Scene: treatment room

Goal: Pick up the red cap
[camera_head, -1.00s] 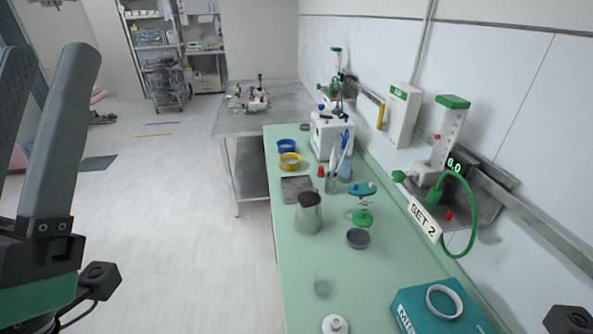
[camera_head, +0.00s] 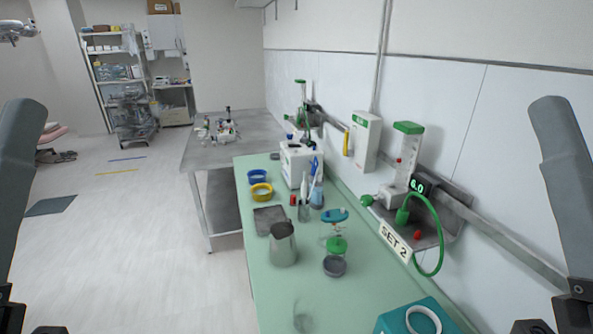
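A small red cylinder (camera_head: 293,200), which looks like the red cap, stands on the green counter (camera_head: 262,217) in front of the white machine and beside a small clear bottle. It is small in the view, so its details are unclear. Parts of my two arms show at the left and right edges of the head view. Neither gripper shows.
A wall unit with a green hose (camera_head: 437,222) hangs right.

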